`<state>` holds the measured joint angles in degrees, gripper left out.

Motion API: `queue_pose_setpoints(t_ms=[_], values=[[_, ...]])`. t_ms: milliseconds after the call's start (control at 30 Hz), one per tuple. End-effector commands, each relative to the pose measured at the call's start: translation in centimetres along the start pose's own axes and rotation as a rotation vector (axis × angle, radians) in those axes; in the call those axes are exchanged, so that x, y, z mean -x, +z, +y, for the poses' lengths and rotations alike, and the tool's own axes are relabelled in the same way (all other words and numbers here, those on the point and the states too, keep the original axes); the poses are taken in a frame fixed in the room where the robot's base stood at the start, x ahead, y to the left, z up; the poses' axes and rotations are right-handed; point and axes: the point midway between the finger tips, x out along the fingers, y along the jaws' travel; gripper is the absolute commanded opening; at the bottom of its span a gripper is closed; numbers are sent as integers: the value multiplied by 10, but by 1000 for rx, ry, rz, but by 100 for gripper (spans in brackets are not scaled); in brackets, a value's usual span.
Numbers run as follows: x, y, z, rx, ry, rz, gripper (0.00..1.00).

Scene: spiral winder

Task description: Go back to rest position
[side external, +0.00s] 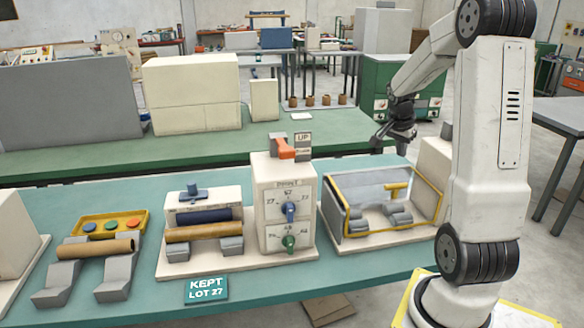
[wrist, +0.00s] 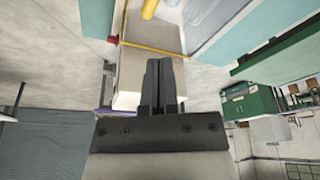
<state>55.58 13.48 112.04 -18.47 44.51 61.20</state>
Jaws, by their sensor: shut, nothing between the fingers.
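My gripper (side external: 396,132) hangs in the air at the upper right, in front of the green cabinet and above the right part of the bench. It is apart from everything on the bench. In the wrist view the two dark fingers (wrist: 164,84) are together, with nothing between them. Beyond them is a cream box with a yellow bar (wrist: 160,48) along its edge. On the bench stands a cream control box (side external: 268,200) with a blue knob, a green knob and an orange lever beside an "UP" sign.
A yellow-framed guard (side external: 388,232) stands right of the control box. Brown tubes rest on the winder cradle (side external: 204,233) and on grey supports (side external: 95,247). A "KEPT LOT 27" sign (side external: 206,289) is at the bench front. A green back bench (side external: 200,150) carries large boxes.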

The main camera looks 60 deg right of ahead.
Motion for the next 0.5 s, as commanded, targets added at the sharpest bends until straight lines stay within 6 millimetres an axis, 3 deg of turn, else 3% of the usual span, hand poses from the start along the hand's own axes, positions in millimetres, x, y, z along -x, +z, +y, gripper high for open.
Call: queue_pose_setpoints(t_ms=[167,267,500], values=[[2,18,-9,75,-19,-10,0],[4,41,-20,168,-44,-21,0],[12,128,-44,518,-139,-52,0]])
